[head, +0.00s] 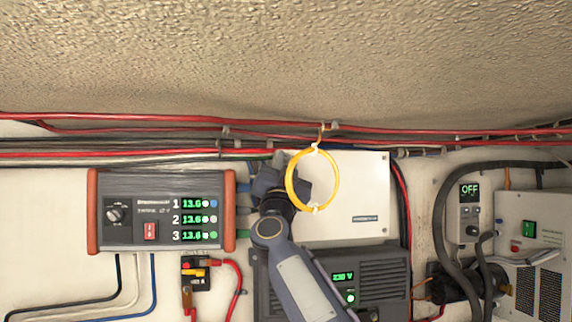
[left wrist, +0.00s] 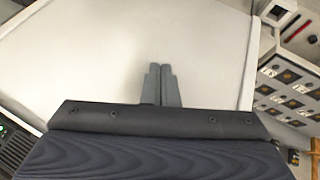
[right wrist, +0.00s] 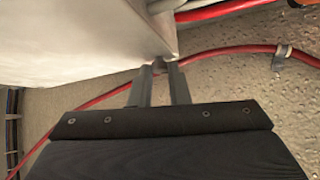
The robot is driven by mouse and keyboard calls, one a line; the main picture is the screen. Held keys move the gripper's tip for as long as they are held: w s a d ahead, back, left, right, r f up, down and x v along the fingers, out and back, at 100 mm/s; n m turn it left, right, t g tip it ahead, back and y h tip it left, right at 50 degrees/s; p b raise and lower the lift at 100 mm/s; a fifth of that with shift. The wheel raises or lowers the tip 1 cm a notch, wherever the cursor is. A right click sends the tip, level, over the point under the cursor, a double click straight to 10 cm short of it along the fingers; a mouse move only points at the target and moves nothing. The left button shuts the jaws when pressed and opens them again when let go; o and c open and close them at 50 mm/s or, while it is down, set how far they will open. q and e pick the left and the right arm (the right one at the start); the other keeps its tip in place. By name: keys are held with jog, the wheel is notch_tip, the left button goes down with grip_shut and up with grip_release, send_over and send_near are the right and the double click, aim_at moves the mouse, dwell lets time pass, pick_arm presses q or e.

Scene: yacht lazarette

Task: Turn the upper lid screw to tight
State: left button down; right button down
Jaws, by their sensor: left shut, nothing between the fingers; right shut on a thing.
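A white box with a flat lid (head: 350,215) is fixed to the wall in the middle of the head view. My right gripper (head: 281,158) is at the box's upper left corner. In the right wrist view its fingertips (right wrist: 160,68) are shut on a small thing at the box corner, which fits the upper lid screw. The fingers cover most of it, so its turn position cannot be read. My left gripper (left wrist: 161,68) is shut and empty in front of a pale flat panel (left wrist: 205,50). It does not show in the head view.
A yellow ring (head: 291,190) hangs from the cables (head: 450,137), close to the right gripper. A three-channel display unit (head: 160,222) is on the left, a dark 230 V unit (head: 385,270) below the box. Black hoses (head: 440,215) and a switch panel (head: 469,212) stand at the right.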

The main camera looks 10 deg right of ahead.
jog(key=c, duration=1.4)
grip_release()
jog(key=shift+o, duration=0.2)
jog(key=shift+s+a+f+b, duration=0.1)
jog(key=shift+s+f+b, duration=0.15)
jog(key=shift+f+b, duration=0.25)
jog(key=b+v, duration=0.5)
jog(key=v, duration=0.1)
jog(key=shift+s+b, duration=0.35)
jog(key=shift+s, duration=0.05)
jog(key=shift+f, duration=0.1)
